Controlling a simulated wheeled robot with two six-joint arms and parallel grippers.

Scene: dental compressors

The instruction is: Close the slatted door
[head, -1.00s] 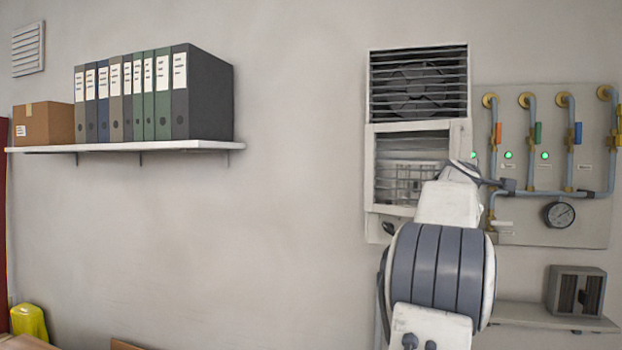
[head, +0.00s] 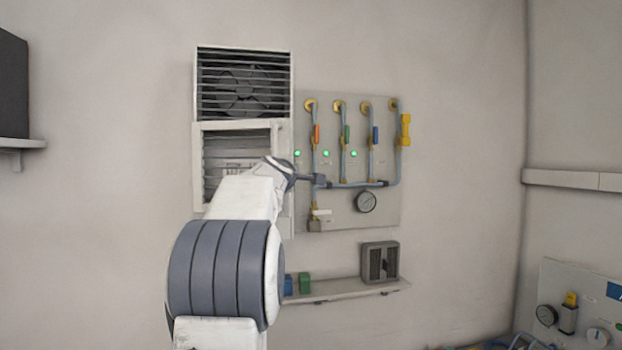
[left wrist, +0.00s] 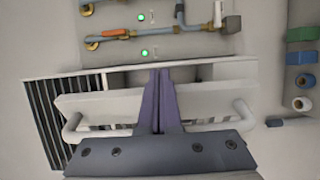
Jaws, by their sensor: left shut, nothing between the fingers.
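The slatted door (head: 208,165) is a white frame with slats, on the wall unit below a fan grille. It appears to stand slightly proud of the unit, but my arm covers its lower right part. In the left wrist view a white door edge (left wrist: 100,106) crosses the picture, with a white bar handle (left wrist: 243,112) at it. My left gripper (head: 312,179) reaches across the door to its right side. Its shut, empty fingers (left wrist: 160,75) lie in front of the white edge; whether they touch it I cannot tell. My right gripper is not in view.
The fan grille (head: 244,85) is above the door. A panel (head: 385,215) with pipes, coloured valves and a gauge (head: 366,202) is close on the right. A small shelf (head: 350,291) with a grey box (head: 380,262) sits below.

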